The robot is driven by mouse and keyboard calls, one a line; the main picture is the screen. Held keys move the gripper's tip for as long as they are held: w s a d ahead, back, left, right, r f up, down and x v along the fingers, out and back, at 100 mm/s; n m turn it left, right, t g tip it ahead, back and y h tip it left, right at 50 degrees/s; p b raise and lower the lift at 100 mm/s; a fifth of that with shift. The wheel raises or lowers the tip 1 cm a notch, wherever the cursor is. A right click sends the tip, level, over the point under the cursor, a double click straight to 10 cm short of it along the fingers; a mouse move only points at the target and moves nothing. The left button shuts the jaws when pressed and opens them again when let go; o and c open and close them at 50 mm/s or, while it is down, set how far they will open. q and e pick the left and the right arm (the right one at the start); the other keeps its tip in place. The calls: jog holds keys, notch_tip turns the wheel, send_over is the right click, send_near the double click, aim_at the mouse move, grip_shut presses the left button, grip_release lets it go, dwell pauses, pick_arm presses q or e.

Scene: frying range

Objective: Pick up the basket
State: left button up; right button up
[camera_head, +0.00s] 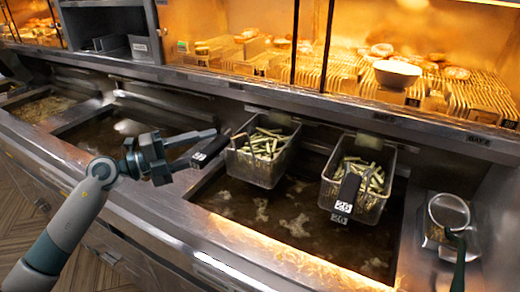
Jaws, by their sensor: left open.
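Two wire fry baskets hang over the fryer vat, each filled with green fries or bean-like sticks. The left basket (262,168) has a black handle (211,149) pointing left toward my arm. The right basket (352,200) has a black handle (346,193) pointing toward the front. My left gripper (203,147) is open, with its fingers pointing right at the left basket's handle. The handle's end lies at or between the fingertips; I cannot tell whether they touch. My right gripper is not in view.
Dark oil (290,215) with foam fills the vat under the baskets. More vats lie to the left. A round strainer (449,211) with a dark green handle sits at the right. A heated shelf with food and a white bowl (397,74) runs along the back.

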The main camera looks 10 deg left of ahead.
aim_at(220, 138)
pick_arm(q)
jog(key=x, duration=0.1)
jog(key=p+x, duration=0.2)
jog(key=x, duration=0.1)
jog(key=shift+s+r, duration=0.15)
jog(key=shift+r, duration=0.2)
jog(key=shift+w+d+f, duration=0.15)
jog(key=shift+w+d, duration=0.1)
jog(key=shift+d, duration=0.15)
grip_shut()
dwell(1.0)
